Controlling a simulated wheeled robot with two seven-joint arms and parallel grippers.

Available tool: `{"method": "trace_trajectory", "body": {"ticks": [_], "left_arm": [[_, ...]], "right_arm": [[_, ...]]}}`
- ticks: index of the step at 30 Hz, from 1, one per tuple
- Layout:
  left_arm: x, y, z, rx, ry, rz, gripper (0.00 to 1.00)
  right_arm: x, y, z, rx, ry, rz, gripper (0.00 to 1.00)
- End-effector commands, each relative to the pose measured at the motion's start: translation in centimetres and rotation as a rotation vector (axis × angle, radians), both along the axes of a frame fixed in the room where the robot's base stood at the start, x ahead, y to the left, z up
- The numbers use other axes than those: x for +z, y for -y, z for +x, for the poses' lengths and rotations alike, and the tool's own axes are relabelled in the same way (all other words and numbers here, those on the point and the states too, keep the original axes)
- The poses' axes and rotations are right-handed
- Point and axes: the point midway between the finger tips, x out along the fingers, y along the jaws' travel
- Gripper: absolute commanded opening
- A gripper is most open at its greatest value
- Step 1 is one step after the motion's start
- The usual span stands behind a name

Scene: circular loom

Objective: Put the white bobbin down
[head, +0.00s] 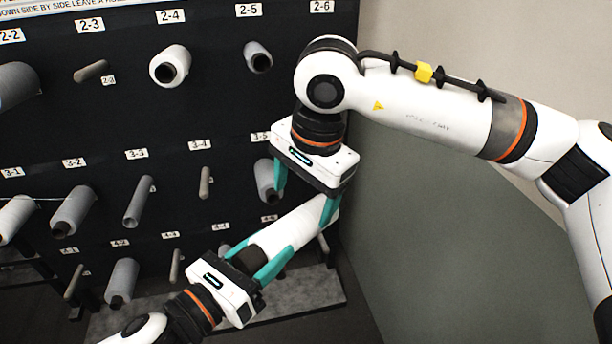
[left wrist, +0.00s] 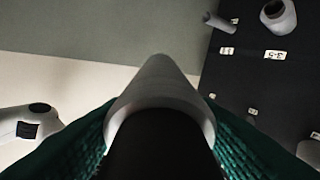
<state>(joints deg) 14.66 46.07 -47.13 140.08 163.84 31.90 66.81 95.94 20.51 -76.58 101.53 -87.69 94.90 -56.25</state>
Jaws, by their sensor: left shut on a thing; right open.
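The white bobbin (head: 290,232) is held in the air in front of the rack, tilted up to the right, with its dark core end toward my left gripper. My left gripper (head: 258,258) is shut on that dark end. In the left wrist view, the bobbin (left wrist: 160,85) points away between the teal fingers, its dark core nearest the camera. My right gripper (head: 304,193) is above it, open. Its right finger overlaps the bobbin's far end in the head view; I cannot tell whether they touch.
The black rack (head: 120,120) carries labelled pegs, some bare and some with bobbins, such as the white bobbin under 2-4 (head: 170,66). A grey bobbin under 3-5 (head: 265,180) is close behind my right gripper. A plain grey-green panel (head: 440,230) stands to the right.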

Motion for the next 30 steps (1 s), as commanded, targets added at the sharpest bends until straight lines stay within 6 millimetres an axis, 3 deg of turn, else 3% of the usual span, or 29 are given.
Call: {"method": "trace_trajectory", "body": {"ticks": [6,12,25,26,30], "left_arm": [[0.1,0.0,0.0,-0.001,0.002,-0.001,0.0],[0.1,0.0,0.0,-0.001,0.002,-0.001,0.0],[0.1,0.0,0.0,-0.001,0.002,-0.001,0.0],[0.1,0.0,0.0,-0.001,0.002,-0.001,0.0],[0.1,0.0,0.0,-0.001,0.002,-0.001,0.0]], "right_arm": [[-4.3,-0.6,0.5,0.0,-0.004,0.001,0.77],[-6.9,-1.0,0.9,-0.001,-0.003,0.001,0.77],[-7.9,-1.2,1.0,0.0,-0.002,0.003,0.77],[-7.9,-1.2,1.0,0.0,-0.002,0.003,0.75],[-7.9,-1.2,1.0,0.0,-0.002,0.003,0.53]]}}
